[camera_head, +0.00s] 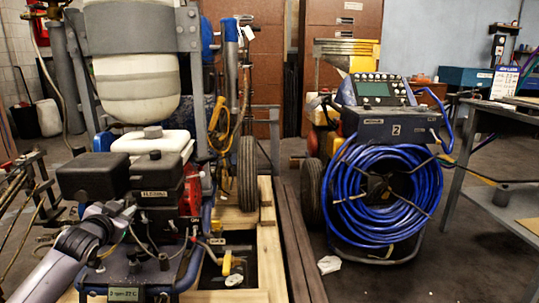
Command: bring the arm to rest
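My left arm comes in from the lower left, and its gripper (122,212) is in front of the line striper's engine (92,176). The gripper is small and dark against the engine parts, so I cannot tell whether its fingers are open or shut, or whether it touches anything. The striper has black engine housings, a white tank (152,142), a large pale hopper (136,85) and a small lit display (127,294) low at the front. My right gripper is not in view.
A wheeled machine with a coil of blue hose (378,193) and a control panel (378,90) stands at right centre. Wooden boards (268,255) lie under and beside the striper. A metal table (505,200) is at the far right. Some floor is clear at the lower right.

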